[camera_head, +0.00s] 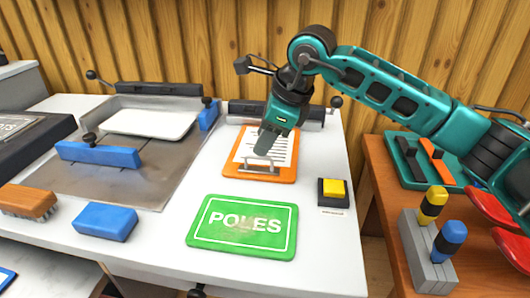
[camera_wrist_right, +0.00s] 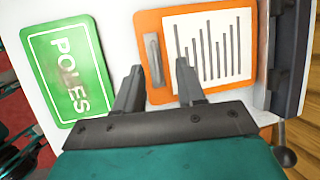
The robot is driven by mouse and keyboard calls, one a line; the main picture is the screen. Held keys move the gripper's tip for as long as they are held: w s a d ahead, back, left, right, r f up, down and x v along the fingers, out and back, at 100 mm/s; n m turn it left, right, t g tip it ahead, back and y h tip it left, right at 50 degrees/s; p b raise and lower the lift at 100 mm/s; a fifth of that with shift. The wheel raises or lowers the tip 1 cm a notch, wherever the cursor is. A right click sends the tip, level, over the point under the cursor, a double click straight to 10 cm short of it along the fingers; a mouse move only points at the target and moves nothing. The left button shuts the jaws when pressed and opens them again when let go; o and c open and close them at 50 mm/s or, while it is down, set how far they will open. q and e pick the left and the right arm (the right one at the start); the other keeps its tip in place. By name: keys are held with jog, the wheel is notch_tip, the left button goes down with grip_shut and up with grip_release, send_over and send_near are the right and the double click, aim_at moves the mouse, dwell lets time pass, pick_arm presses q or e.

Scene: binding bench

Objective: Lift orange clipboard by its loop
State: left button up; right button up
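The orange clipboard (camera_head: 233,163) lies flat on the white bench, with a lined sheet on it. Its grey metal loop (camera_head: 258,166) is at the near edge in the head view. My right gripper (camera_head: 265,148) points down above the clipboard, close to the loop. In the right wrist view the clipboard (camera_wrist_right: 146,26) and loop (camera_wrist_right: 152,58) show beyond my right gripper (camera_wrist_right: 158,78). Its two fingers are apart, with the loop between them in the picture and nothing gripped. I cannot tell the exact height of the fingertips. My left gripper is not in view.
A green POLES board (camera_head: 242,227) lies nearer, with a yellow button box (camera_head: 333,192) at the right. A blue block (camera_head: 104,221), brown brush (camera_head: 27,201) and grey press bed (camera_head: 130,180) are at left. A wooden side table (camera_head: 380,170) stands at right.

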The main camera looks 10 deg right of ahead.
aim_at(255, 158)
jog(key=x, duration=0.3)
jog(key=b+x, duration=0.1)
jog(key=x, duration=0.1)
jog(key=shift+s+a+f, duration=0.1)
jog(key=shift+s+a, duration=0.2)
jog(key=shift+a, duration=0.05)
grip_shut()
dwell(1.0)
